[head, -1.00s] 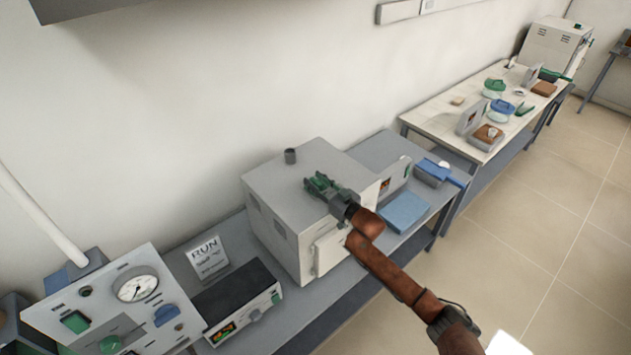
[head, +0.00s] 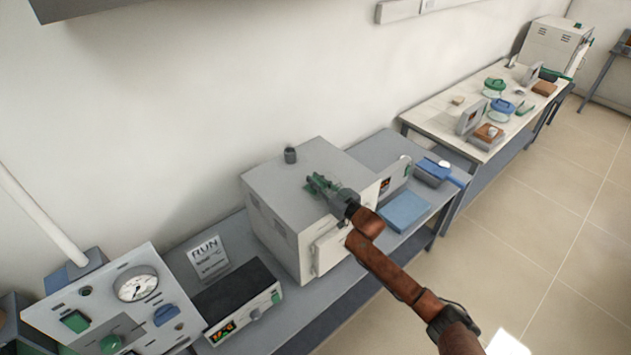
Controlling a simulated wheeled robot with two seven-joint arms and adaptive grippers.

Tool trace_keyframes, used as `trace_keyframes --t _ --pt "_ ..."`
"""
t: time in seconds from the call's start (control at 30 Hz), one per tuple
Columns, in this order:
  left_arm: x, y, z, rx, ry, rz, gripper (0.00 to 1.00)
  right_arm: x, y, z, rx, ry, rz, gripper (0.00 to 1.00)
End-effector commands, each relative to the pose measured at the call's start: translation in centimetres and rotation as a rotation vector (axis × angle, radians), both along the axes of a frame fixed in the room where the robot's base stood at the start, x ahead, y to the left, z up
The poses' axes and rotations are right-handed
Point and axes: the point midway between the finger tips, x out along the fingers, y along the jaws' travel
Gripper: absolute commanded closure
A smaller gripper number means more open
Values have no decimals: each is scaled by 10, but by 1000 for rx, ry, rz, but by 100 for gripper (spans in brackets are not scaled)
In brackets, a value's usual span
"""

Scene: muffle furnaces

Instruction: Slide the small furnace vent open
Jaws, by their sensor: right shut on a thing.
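The small furnace (head: 273,182) is a light grey box on the bench in the middle of the head view. Its pale front door (head: 330,250) is closed. A short dark stub (head: 290,155) stands at the back of its top. My right gripper (head: 317,184) reaches over the top from the right. Its green fingers are low over the top surface and shut on the vent's slide, which the fingers hide. How far the vent is open cannot be seen. My left gripper is not in view.
A controller with a lit display (head: 237,305) and a RUN sign (head: 208,256) stand left of the furnace. A gauge panel (head: 115,300) is at the lower left. A blue pad (head: 404,212) and a blue-handled tray (head: 435,172) lie to the right.

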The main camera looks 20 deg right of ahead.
Motion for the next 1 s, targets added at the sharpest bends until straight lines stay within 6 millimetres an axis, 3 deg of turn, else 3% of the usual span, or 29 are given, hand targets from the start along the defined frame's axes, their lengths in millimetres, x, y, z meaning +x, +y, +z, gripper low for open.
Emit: trace_keyframes --t 0.17,0.5,0.8,0.83,1.0 --pt "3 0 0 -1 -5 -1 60 1 -2 -1 -1 1 -1 100" --pt "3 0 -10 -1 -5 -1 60 20 -48 -2 -5 1 -1 100" --pt "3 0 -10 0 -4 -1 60 21 -53 0 -1 2 -4 100" --pt "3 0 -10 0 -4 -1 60 21 -53 0 -1 2 -5 87" --pt "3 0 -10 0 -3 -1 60 21 -53 0 -1 1 -4 75"
